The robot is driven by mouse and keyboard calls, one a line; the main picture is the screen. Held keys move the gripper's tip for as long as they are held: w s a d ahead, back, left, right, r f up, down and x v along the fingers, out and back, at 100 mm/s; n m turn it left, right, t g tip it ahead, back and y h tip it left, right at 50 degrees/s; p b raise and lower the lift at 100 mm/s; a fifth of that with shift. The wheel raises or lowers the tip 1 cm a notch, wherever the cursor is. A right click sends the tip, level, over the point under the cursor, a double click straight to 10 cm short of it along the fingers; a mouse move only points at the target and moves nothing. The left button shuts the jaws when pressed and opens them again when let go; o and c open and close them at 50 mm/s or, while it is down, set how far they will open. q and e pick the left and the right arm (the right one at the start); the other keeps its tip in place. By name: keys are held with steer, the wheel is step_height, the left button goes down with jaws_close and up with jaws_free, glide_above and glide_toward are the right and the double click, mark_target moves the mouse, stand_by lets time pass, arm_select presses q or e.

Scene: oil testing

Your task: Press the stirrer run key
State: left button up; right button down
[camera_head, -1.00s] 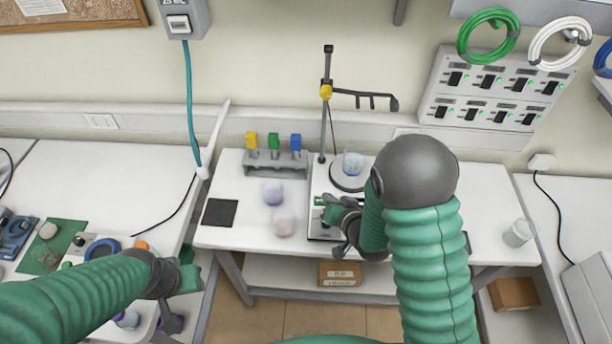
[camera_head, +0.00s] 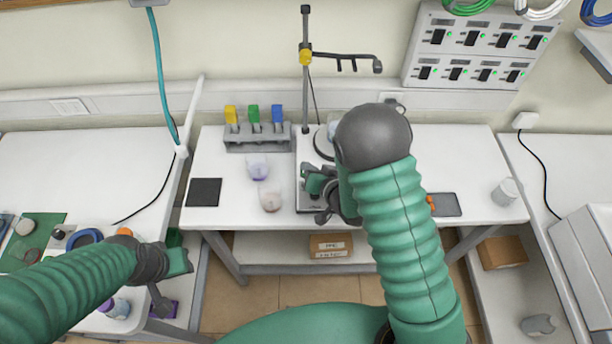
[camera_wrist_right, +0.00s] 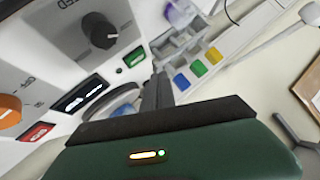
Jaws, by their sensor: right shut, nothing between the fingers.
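The stirrer (camera_head: 308,205) stands on the middle bench, mostly hidden by my right arm in the head view. In the right wrist view its pale panel (camera_wrist_right: 58,50) shows a black knob (camera_wrist_right: 100,30), a green key (camera_wrist_right: 135,57), a lit display (camera_wrist_right: 82,93), an orange knob (camera_wrist_right: 8,111) and a red key (camera_wrist_right: 37,132). My right gripper (camera_head: 316,184) is over the stirrer's front; its shut, empty fingers (camera_wrist_right: 158,82) appear just beside the green key in the wrist view. I cannot tell whether they touch the panel. My left gripper (camera_head: 184,262) is low at the left; its finger opening is unclear.
A rack (camera_head: 258,138) with yellow, green and blue-topped items stands behind. Two small beakers (camera_head: 257,168) (camera_head: 270,200) and a black pad (camera_head: 204,192) lie left of the stirrer. A stand (camera_head: 305,85) rises behind it. A white cup (camera_head: 504,192) stands at right.

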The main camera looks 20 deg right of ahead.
steer(key=shift+w+f+b, duration=0.25)
steer(key=shift+f+b, duration=0.45)
steer(key=shift+f, duration=0.4)
steer(key=shift+d+f, duration=0.1)
steer(key=shift+f, duration=0.1)
steer(key=shift+w+d, duration=0.15)
steer(key=shift+w, duration=0.05)
stand_by(0.7)
steer(key=shift+f+b, duration=0.35)
steer(key=shift+b, duration=0.1)
